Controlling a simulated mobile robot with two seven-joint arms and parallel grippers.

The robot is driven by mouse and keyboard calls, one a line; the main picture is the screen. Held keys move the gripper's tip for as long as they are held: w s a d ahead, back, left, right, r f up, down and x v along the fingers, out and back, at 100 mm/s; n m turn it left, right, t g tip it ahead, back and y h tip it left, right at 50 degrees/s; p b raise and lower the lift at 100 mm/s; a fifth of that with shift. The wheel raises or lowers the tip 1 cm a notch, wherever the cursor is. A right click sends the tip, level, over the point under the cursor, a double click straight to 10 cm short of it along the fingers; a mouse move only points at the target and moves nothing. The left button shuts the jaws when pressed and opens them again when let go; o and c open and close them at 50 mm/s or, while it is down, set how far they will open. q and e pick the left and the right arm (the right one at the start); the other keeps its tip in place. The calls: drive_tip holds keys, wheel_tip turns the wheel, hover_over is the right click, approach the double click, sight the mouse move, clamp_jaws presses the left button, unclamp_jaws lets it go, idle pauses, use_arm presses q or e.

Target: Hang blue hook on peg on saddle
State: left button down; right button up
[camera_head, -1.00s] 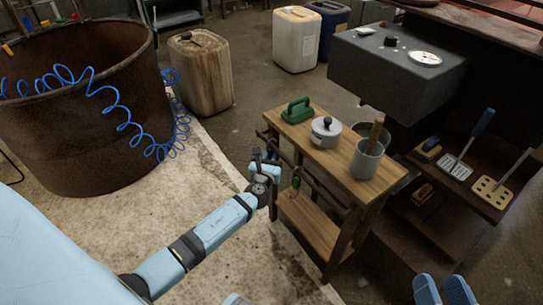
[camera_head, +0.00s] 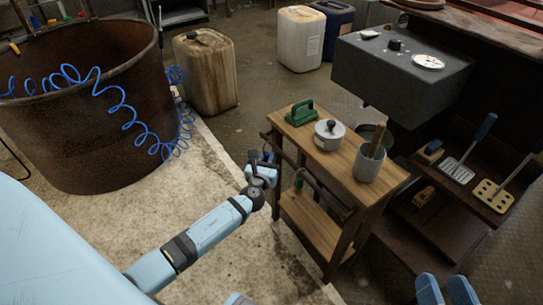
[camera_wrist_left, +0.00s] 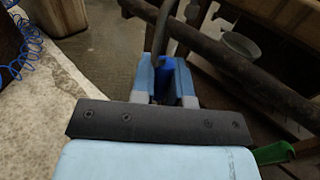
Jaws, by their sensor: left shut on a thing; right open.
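My left gripper (camera_head: 262,171) is beside the left side of the wooden cart, near its dark rail (camera_head: 318,178). In the left wrist view its fingers (camera_wrist_left: 169,84) are shut on the blue hook (camera_wrist_left: 167,66), whose blue part sits between them. A grey curved rod rises from it, close to the rail (camera_wrist_left: 225,58); I cannot tell whether they touch. I cannot make out the peg or saddle clearly. My right gripper (camera_head: 446,289) is open and empty at the bottom right.
A rusty drum (camera_head: 85,130) with a blue coiled hose stands left. The pale floor left of the cart is clear.

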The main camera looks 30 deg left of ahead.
use_arm(q)
drive_tip(key=shift+s+a, duration=0.35)
drive_tip(key=shift+s, duration=0.45)
drive_tip(key=shift+s+a, duration=0.3)
drive_tip(key=shift+s, duration=0.55)
drive_tip(key=shift+s+a, duration=0.35)
drive_tip(key=shift+s, duration=0.45)
